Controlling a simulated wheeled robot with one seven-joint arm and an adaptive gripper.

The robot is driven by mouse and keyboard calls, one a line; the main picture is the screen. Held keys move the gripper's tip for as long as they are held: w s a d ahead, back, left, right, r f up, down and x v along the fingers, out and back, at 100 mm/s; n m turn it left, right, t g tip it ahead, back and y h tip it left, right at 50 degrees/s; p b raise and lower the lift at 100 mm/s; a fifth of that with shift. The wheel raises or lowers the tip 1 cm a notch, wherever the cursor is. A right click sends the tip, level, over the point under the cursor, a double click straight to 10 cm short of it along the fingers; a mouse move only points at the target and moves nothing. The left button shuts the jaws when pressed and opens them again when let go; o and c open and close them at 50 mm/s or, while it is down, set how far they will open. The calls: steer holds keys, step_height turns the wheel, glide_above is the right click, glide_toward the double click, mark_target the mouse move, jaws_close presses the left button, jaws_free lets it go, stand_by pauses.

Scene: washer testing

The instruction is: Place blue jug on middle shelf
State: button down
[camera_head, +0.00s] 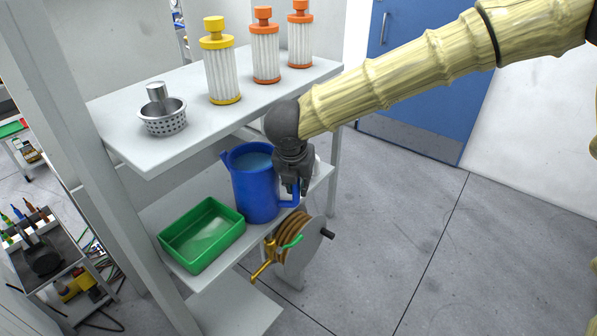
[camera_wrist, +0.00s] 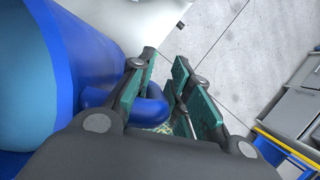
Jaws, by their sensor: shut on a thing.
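The blue jug (camera_head: 254,186) is upright at the middle shelf (camera_head: 160,212), to the right of a green tray. Whether its base touches the shelf I cannot tell. My gripper (camera_head: 296,186) is at the jug's handle, on its right side. In the wrist view the jug (camera_wrist: 88,50) fills the left, and its handle (camera_wrist: 150,110) lies between the fingers of my gripper (camera_wrist: 165,100). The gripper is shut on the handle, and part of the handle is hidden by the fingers.
A green tray (camera_head: 180,240) occupies the middle shelf's front left. The top shelf (camera_head: 120,128) holds a metal basket (camera_head: 163,118), a yellow-capped filter (camera_head: 221,70) and two orange-capped filters (camera_head: 265,50). A hose reel (camera_head: 292,245) stands below right. Floor on the right is clear.

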steer(key=shift+a, duration=0.1)
steer(key=c, duration=1.3)
jaws_free()
steer(key=shift+s, duration=0.1)
steer(key=b+v, duration=0.1)
steer(key=v, duration=0.4)
steer(key=shift+r, duration=0.15)
steer(key=s+b, duration=0.1)
steer(key=s, duration=0.3)
steer(key=s+a+b, duration=0.1)
steer(key=s, duration=0.3)
steer(key=s+a+b, duration=0.1)
steer(key=s, duration=0.2)
steer(key=shift+s+b, duration=0.4)
steer(key=shift+f, duration=0.2)
